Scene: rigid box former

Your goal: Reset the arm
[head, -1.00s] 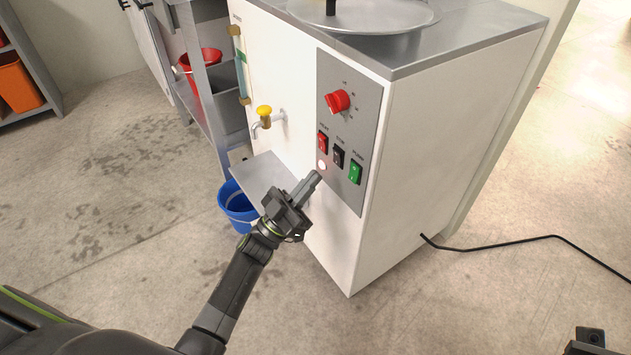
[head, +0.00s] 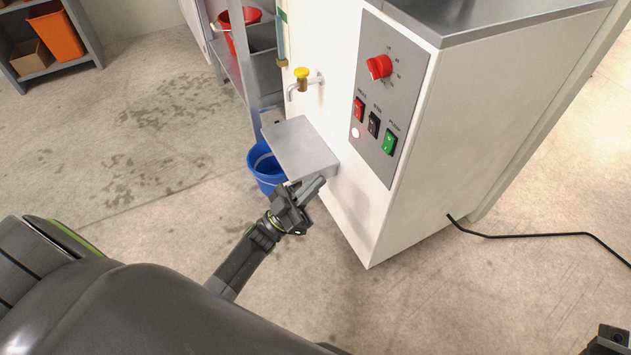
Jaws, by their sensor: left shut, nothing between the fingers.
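My left gripper (head: 316,188) is in the middle of the head view. Its fingers are together with nothing between them. It is in front of the white machine (head: 345,205), below the control panel (head: 393,90) and near the front edge of the metal shelf (head: 300,147). The panel carries a red knob (head: 379,67), a red switch (head: 359,108), a black switch (head: 374,124), a green switch (head: 390,142) and a pale round light (head: 355,133). Only a dark part of my right arm (head: 607,342) shows at the bottom right corner, and its fingers are out of view.
A blue bucket (head: 262,170) stands on the floor under the shelf, close behind my left gripper. A yellow-handled tap (head: 302,78) juts out above the shelf. A black cable (head: 530,235) runs across the floor at the right. The floor at the left is clear.

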